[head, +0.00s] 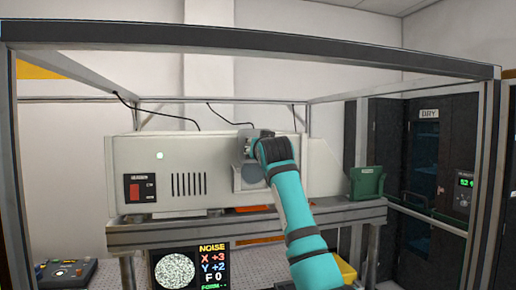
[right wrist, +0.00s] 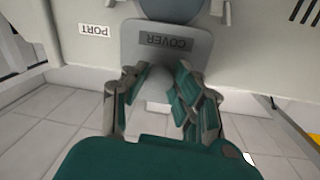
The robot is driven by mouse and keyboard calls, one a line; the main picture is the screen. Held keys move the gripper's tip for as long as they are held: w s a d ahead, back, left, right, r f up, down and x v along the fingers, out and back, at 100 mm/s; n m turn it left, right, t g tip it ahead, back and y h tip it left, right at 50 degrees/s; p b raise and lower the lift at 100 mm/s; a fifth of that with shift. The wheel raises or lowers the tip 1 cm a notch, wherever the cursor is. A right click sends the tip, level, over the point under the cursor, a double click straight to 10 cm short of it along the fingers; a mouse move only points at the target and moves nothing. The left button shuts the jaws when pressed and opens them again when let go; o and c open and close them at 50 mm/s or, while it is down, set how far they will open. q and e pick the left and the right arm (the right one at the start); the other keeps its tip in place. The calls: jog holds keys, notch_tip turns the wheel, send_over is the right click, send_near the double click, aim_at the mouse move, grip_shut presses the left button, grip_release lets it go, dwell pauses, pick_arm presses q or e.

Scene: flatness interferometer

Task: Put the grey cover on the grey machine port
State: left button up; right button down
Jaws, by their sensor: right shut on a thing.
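The grey cover (right wrist: 135,42) is a plate with a dark COVER label, upside down in the right wrist view, close to the machine's face. A white PORT label (right wrist: 94,30) shows on that face beside it. My right gripper (right wrist: 160,82) is shut on the cover's near end. In the head view my right gripper (head: 255,148) is at the machine's front, partly hidden by my teal arm. My left gripper is not in view.
A metal frame (head: 250,40) surrounds the bench (head: 160,233). A green box-like item (head: 366,183) sits at the bench's right end. A NOISE display (head: 190,268) stands below, with a control box (head: 62,273) at lower left. Dark cabinets (head: 430,150) stand at right.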

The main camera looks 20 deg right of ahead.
jog(key=shift+w+d+f, duration=0.1)
jog(key=shift+w+d, duration=0.05)
jog(key=shift+w, duration=0.45)
jog(key=shift+w+d, duration=0.1)
jog(key=shift+w, duration=0.5)
jog(key=shift+f+b, duration=1.05)
jog(key=shift+f, duration=0.7)
dwell(2.0)
